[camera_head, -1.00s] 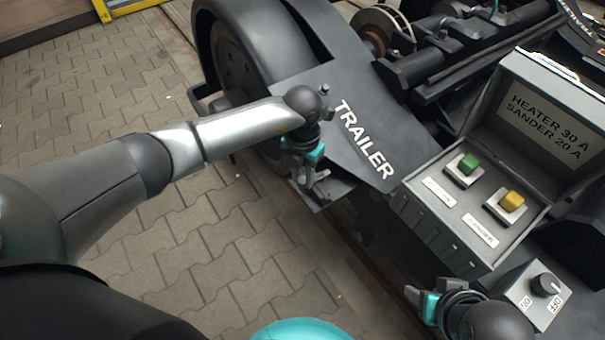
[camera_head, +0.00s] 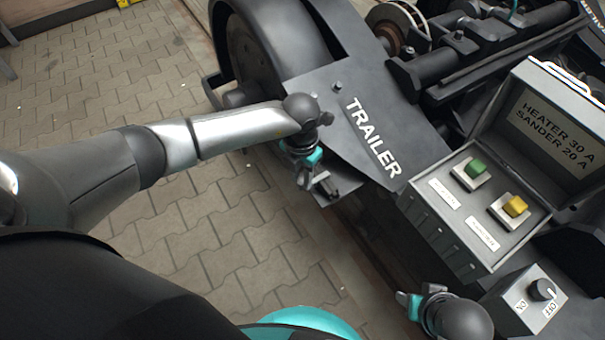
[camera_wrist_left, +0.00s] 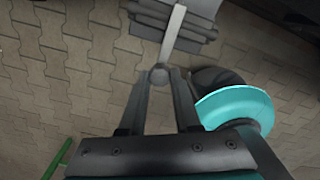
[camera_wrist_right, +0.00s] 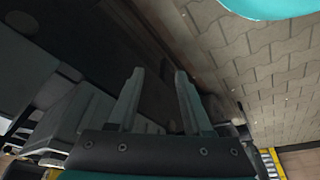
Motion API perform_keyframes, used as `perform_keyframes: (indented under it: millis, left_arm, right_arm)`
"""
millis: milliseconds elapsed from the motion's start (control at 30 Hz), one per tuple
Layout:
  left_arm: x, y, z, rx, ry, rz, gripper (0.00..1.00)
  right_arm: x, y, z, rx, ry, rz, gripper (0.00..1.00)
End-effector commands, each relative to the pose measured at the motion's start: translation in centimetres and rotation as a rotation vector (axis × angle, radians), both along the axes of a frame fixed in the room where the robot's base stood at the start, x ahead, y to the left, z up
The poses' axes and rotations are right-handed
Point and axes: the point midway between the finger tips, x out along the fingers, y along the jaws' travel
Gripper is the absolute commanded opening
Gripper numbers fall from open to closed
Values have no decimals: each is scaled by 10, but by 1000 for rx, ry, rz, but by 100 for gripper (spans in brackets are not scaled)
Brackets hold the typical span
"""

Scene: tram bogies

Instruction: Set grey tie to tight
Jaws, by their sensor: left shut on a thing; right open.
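My left gripper (camera_head: 303,182) is beside the low front corner of the bogie plate marked TRAILER (camera_head: 352,135). In the left wrist view its fingers (camera_wrist_left: 160,88) are shut on a small round dark knob (camera_wrist_left: 159,74). A light grey strip (camera_wrist_left: 175,35) runs up from the knob onto a dark ribbed block (camera_wrist_left: 172,22); this looks like the grey tie, though its setting cannot be read. A small dark part (camera_head: 327,187) shows right of the gripper in the head view. My right gripper (camera_wrist_right: 155,90) is open and empty; it also shows low in the head view (camera_head: 405,302).
A grey open-lidded box (camera_head: 440,235) holds a green switch (camera_head: 475,168) and a yellow switch (camera_head: 514,206). A knob box marked ON and OFF (camera_head: 527,300) stands near my right gripper. A wheel (camera_head: 250,50) stands behind the plate. Paving (camera_head: 180,235) at left is clear.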

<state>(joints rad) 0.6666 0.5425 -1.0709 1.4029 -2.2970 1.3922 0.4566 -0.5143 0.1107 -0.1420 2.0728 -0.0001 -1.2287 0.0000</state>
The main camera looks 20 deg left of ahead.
Motion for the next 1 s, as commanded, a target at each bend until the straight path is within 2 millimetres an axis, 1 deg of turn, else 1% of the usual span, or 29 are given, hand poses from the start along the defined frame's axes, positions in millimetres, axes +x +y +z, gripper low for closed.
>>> perform_keyframes:
  millis: [33,67,333,567,733,800,1000]
  left_arm:
    - [-3,3,-1,9,10,1,0]
    - [-3,3,-1,9,10,1,32]
    - [-2,2,-1,6,8,1,62]
    - [-1,2,0,5,6,1,62]
    - [-1,1,7,4,4,0,62]
    - [-1,1,13,4,4,0,62]
    - [-1,2,37,4,5,2,62]
  right_arm:
    - [0,0,0,0,0,0,50]
    - [0,0,0,0,0,0,50]
    - [0,0,0,0,1,0,50]
    - [0,0,0,0,1,0,50]
    - [1,0,2,1,-4,0,50]
    - [-2,-1,-9,-3,15,0,50]
    - [-12,-2,-31,-8,50,1,50]
